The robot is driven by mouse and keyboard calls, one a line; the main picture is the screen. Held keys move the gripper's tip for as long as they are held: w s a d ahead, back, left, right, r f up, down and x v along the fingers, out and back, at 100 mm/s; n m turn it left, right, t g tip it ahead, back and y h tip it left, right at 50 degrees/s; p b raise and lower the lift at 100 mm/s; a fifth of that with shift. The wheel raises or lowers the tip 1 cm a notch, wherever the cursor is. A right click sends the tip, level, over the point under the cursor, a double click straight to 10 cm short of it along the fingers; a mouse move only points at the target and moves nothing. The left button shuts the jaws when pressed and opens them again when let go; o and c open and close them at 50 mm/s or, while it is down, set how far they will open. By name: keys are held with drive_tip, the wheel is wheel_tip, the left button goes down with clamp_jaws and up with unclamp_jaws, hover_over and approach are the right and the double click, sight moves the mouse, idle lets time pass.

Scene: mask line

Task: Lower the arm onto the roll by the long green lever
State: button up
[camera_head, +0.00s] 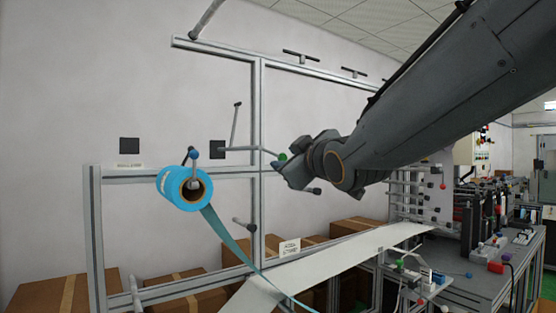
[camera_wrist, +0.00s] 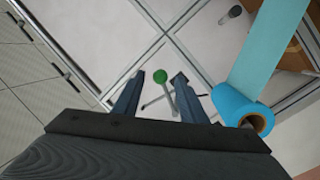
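The long lever is a thin grey rod (camera_head: 243,149) running from a dark wall plate to a green knob (camera_head: 282,157). My gripper (camera_head: 286,167) is at the knob. In the wrist view the gripper (camera_wrist: 159,75) is open, and the green knob (camera_wrist: 160,77) shows between its fingertips; I cannot tell whether they touch. The blue roll (camera_head: 170,184) hangs on the frame to the left, with its strip running down right. It also shows at the right of the wrist view (camera_wrist: 232,101). A thin grey arm (camera_head: 235,122) stands raised above the lever's wall end.
A short grey lever with a blue ball (camera_head: 194,155) is in front of the roll. Metal frame bars (camera_head: 257,100) stand behind my gripper. A long white table (camera_head: 330,262) runs below, with cardboard boxes (camera_head: 50,295) behind it. Machinery (camera_head: 490,215) is at the right.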

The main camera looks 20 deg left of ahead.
drive_tip(key=p+x, duration=0.3)
drive_tip(key=x, duration=0.4)
drive_tip(key=shift+w, duration=0.25)
drive_tip(key=shift+f, duration=0.1)
clamp_jaws()
